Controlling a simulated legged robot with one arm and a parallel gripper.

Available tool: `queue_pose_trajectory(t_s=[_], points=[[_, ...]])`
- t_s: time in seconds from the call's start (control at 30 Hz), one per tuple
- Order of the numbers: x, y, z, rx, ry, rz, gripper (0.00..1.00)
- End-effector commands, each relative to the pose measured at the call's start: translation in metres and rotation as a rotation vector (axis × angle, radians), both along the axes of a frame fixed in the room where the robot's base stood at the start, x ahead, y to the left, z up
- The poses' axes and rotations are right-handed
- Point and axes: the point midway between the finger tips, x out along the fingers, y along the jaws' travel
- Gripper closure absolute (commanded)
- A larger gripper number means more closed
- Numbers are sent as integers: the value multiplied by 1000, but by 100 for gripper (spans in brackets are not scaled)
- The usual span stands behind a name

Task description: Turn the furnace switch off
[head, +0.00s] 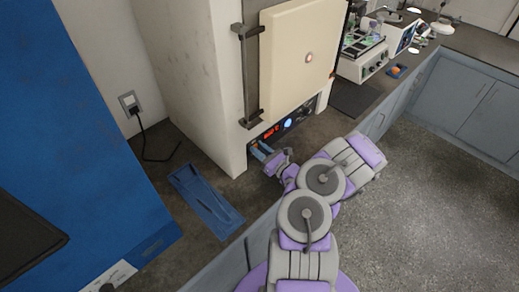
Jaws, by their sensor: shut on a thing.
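The furnace (205,80) is a tall off-white cabinet with a cream door (295,50) that is closed. Its dark control panel (303,112) runs below the door, with a lit red display (271,132) and a glowing blue round light (288,123). My gripper (265,152) is at the lower left end of this panel, shut on the furnace switch there. The switch itself is hidden by the gripper and too small to make out, so its position cannot be told.
A blue tray (205,200) lies on the dark counter left of my gripper. A black cord runs from the wall outlet (130,103) behind it. Lab devices (365,62) stand on the counter to the right. The grey floor at right is clear.

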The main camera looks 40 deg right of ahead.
Motion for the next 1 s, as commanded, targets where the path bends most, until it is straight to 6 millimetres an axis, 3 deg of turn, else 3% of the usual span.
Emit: queue_pose_trajectory(t_s=[0.23, 0.57, 0.6, 0.87, 1.0], points=[[-2, -2, -4, 8, -105, -4, 100], [-3, -2, -2, 9, -119, -3, 100], [-3, -2, -2, 9, -118, -3, 72], [-3, -1, -3, 7, -116, -2, 47], [-3, -1, -3, 7, -116, -2, 47]])
